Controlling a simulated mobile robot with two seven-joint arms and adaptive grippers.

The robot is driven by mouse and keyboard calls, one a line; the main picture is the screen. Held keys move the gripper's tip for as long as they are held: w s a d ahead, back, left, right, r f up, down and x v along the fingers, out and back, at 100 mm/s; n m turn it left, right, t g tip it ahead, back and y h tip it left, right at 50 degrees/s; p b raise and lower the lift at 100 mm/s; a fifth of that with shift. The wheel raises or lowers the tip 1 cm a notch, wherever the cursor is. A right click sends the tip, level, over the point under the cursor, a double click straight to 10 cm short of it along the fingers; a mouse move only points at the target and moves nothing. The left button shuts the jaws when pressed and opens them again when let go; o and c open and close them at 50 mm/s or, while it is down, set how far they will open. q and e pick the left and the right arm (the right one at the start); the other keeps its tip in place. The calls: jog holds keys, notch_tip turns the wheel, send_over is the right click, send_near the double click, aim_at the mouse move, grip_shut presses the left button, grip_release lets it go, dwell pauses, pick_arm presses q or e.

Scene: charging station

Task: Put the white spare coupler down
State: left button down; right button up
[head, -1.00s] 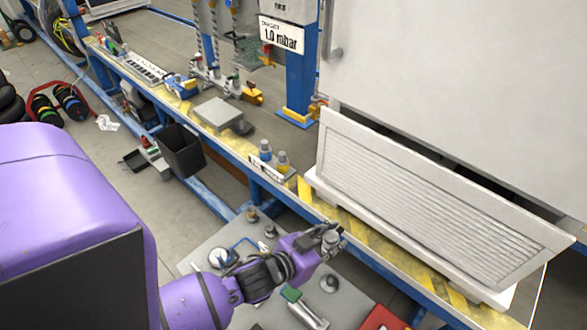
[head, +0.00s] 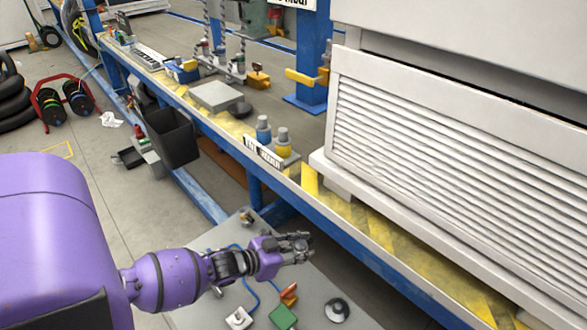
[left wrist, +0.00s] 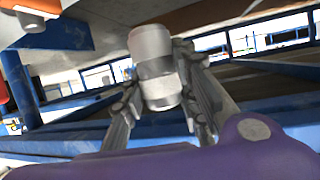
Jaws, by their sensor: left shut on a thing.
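My left gripper (head: 300,248) is shut on the white spare coupler. In the head view the coupler is too small to tell from the fingers. The gripper appears above the grey low surface (head: 355,322), near the blue front edge of the workbench. My right gripper is not in view.
The workbench (head: 365,218) has a yellow-striped top. A labelled holder (head: 263,152) bears blue-topped and yellow bottles. A white louvred panel (head: 430,150) stands at right. A black bin (head: 172,138) hangs off the front. A green block (head: 283,316) and dark disc (head: 336,309) lie below.

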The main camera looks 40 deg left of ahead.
pick_arm(q)
notch_tip(320, 180, down, 6)
jog(key=b, duration=0.2)
jog(key=shift+r+b, duration=0.1)
jog(key=shift+b, duration=0.3)
notch_tip(320, 180, down, 4)
jog(key=shift+r+b, duration=0.1)
jog(key=shift+b, duration=0.95)
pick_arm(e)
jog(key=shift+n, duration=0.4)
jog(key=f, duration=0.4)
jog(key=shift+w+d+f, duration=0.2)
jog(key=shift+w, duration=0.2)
